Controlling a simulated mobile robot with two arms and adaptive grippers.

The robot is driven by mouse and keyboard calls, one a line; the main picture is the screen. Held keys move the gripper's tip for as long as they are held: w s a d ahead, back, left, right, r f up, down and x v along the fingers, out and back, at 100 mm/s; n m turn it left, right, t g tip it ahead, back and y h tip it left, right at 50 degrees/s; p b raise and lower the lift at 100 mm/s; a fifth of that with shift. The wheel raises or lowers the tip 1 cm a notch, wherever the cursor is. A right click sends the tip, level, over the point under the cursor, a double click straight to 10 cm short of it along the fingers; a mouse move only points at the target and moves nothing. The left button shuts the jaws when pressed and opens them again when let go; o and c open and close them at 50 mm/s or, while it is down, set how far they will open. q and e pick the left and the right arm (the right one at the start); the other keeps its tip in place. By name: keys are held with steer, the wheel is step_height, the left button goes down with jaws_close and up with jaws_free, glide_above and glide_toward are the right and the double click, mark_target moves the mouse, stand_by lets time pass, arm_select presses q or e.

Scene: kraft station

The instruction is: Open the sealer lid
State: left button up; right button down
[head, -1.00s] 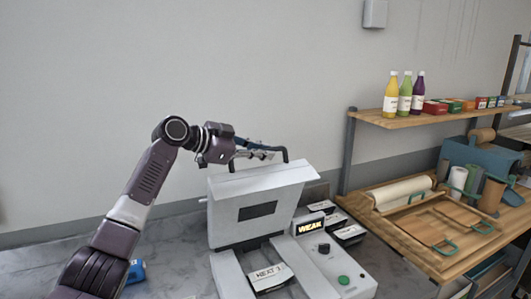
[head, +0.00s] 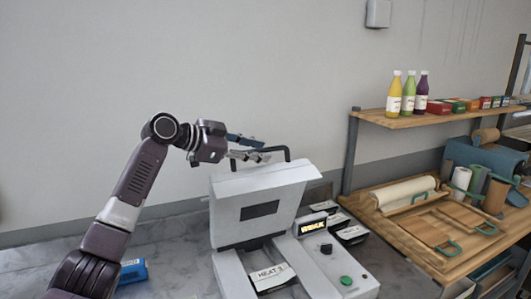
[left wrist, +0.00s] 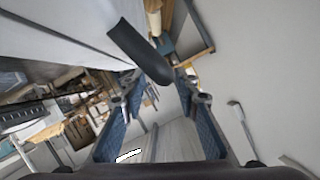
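The sealer lid (head: 262,203) is a pale grey panel with a dark window, and it stands raised and tilted on the white sealer (head: 328,262). Its dark bar handle (head: 287,155) rises from the lid's top edge and also shows as a dark bar in the left wrist view (left wrist: 140,50). My left gripper (head: 262,149) is open, with its fingers apart at the left end of the handle. In the left wrist view the blue-padded fingers (left wrist: 160,92) are spread with nothing gripped between them. My right gripper is not in view.
A packet labelled HEAT (head: 271,278) lies in the sealer under the lid. A blue item (head: 132,271) lies on the counter by my left arm. A wooden shelf (head: 430,116) with bottles and a bench (head: 415,235) with rolls stand at right.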

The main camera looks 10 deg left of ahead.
arm_select(q)
step_height(320, 180, up, 3)
glide_above(229, 174)
stand_by(0.5)
